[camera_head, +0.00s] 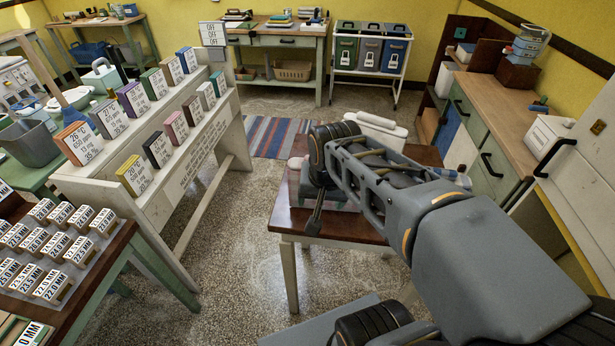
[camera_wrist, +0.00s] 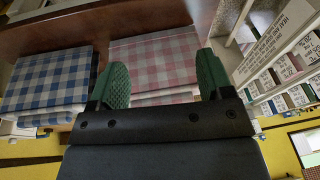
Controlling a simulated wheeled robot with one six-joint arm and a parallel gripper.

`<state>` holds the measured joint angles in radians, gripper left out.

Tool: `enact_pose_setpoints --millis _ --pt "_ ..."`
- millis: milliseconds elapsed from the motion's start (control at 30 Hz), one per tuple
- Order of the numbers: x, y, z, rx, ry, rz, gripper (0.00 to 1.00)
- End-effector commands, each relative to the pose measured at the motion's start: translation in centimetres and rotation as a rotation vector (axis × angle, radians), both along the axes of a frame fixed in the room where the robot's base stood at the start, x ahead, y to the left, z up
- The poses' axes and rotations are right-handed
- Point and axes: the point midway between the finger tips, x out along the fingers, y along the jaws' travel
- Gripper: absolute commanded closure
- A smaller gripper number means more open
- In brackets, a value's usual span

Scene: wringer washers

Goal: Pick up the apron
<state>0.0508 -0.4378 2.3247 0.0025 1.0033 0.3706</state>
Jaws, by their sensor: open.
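Two folded checked cloths lie side by side on a dark wooden surface in the wrist view. One is pink and white (camera_wrist: 155,60), the other blue and white (camera_wrist: 48,80). Each looks like a stack of folded layers; which is the apron I cannot tell. My gripper (camera_wrist: 162,80) is open, with its green-padded fingers apart and the pink cloth showing between and beyond them. Nothing is held. I cannot tell how far the fingers are from the cloth.
The small wooden table (camera_head: 287,218) stands under my arm. Left of it is a white stepped rack (camera_head: 165,170) with several labelled boxes, and a table of number blocks (camera_head: 60,250). A counter (camera_head: 500,90) runs along the right wall. Speckled floor is clear between rack and table.

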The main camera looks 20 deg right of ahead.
Motion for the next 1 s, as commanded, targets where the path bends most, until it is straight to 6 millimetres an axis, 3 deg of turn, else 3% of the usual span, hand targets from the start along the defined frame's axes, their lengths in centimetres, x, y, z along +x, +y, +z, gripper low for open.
enact_pose_setpoints --millis 33,200,400,533,700,1000 --pt "1.4 -0.7 1.7 0.030 0.023 -0.139 0.22" --pt "5.8 -3.0 5.4 0.127 0.098 -0.671 0.21" --pt "9.8 -5.7 8.0 0.186 0.158 -1.198 0.21" --pt "11.3 -7.1 8.8 0.202 0.176 -1.432 0.21" --pt "12.2 -8.1 8.4 0.208 0.186 -1.588 0.21" --pt "12.3 -8.3 3.3 0.209 0.188 -1.619 0.21"
